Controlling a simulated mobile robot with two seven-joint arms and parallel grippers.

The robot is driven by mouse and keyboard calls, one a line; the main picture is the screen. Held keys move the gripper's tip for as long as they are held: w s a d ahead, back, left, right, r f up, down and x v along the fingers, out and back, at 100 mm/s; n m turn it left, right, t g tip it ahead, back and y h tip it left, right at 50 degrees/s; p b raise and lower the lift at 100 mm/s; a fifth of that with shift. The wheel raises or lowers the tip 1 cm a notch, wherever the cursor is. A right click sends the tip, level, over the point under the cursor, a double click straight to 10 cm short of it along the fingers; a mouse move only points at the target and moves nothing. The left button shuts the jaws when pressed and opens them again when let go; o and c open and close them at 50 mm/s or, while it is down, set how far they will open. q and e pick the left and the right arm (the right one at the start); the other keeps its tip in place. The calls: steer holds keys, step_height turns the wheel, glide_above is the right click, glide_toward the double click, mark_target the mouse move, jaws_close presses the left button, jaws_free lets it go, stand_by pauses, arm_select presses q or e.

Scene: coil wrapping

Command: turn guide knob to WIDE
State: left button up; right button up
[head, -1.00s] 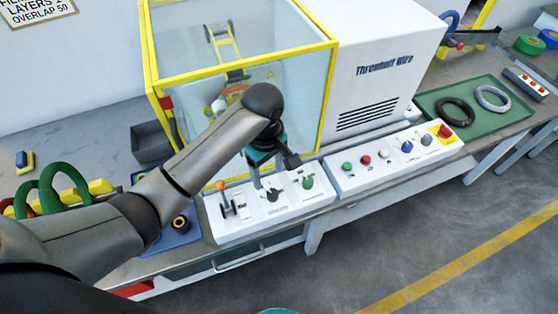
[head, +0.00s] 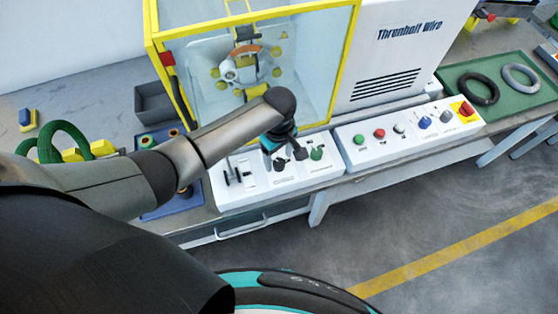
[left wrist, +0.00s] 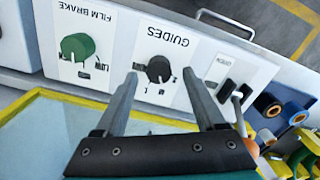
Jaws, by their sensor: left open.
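The guide knob (left wrist: 158,69) is black and sits on a white panel plate marked GUIDES (left wrist: 168,36), seen upside down in the left wrist view. Its small position marks are too small or covered to read, so I cannot tell its setting. My left gripper (left wrist: 160,74) is open, with one fingertip on each side of the knob in that view. I cannot tell whether the fingers touch it. In the head view the gripper (head: 277,150) is over the front white panel, with the knob (head: 279,164) just below it. My right gripper is not in view.
A green FILM BRAKE knob (left wrist: 77,46) is beside the guide knob. A lever (left wrist: 238,97) stands on the other side. The yellow-framed clear enclosure (head: 330,85) rises right behind the panel. A button panel (head: 385,140) and green tray (head: 515,98) lie to the right.

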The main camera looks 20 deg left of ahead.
arm_select(q)
steer(key=shift+f, duration=0.95)
jaws_close()
